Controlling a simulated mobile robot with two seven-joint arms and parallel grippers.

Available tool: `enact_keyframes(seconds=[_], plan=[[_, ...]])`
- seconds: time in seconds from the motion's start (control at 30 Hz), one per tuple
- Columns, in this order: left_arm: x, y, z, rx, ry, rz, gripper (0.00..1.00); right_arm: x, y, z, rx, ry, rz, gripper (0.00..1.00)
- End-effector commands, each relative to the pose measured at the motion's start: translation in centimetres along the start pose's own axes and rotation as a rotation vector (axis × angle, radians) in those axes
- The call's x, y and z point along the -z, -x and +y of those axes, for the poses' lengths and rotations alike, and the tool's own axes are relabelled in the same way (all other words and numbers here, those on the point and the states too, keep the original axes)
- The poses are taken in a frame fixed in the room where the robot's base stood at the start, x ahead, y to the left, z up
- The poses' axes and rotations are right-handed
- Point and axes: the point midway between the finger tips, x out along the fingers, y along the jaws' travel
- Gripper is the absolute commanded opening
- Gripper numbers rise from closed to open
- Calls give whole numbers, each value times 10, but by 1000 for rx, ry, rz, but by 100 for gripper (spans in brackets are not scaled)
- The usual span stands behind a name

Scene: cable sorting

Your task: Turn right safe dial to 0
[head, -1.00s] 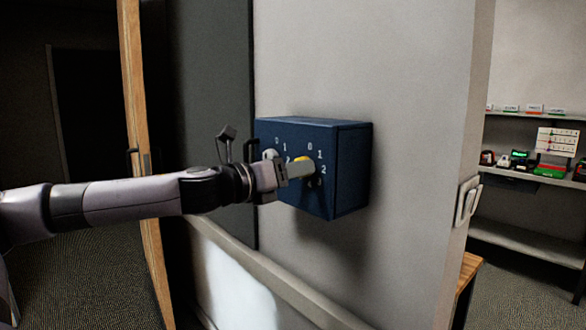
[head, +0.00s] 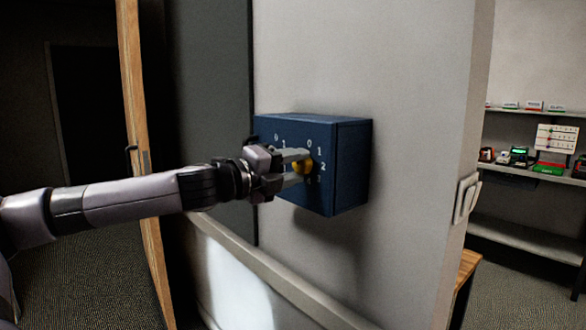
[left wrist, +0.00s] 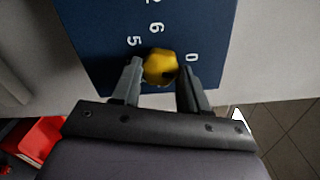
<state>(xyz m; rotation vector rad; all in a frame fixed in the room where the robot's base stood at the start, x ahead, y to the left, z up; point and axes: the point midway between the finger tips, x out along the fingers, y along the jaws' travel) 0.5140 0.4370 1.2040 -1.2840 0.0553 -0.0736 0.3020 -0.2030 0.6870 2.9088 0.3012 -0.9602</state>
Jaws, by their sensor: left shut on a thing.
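A dark blue safe box (head: 354,165) is fixed to the grey wall, with white numbers on its front. The right safe dial is a yellow knob (head: 305,165) on that front, and it also shows in the left wrist view (left wrist: 158,66). My left gripper (head: 297,167) is shut on this dial, one finger on either side. In the left wrist view the fingers (left wrist: 160,80) flank the knob, with a 0 to its right and 5 and 6 above it. The dial's pointer is not clear. The left dial is hidden behind my gripper. My right gripper is not in view.
A wooden door edge (head: 133,120) stands at the left. A wall ledge (head: 270,275) runs below the safe. A light switch (head: 467,198) sits on the wall's corner, and shelves (head: 525,240) with devices stand beyond it at the right.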

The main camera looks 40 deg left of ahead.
Motion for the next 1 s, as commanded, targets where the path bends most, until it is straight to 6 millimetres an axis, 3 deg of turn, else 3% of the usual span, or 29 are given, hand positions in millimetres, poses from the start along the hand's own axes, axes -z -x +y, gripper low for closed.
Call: enact_keyframes(seconds=[0.4,1.0], plan=[[-1,0,-1,2,245,-2,13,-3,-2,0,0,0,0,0],[-1,0,-1,1,304,-2,13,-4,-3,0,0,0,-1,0]])
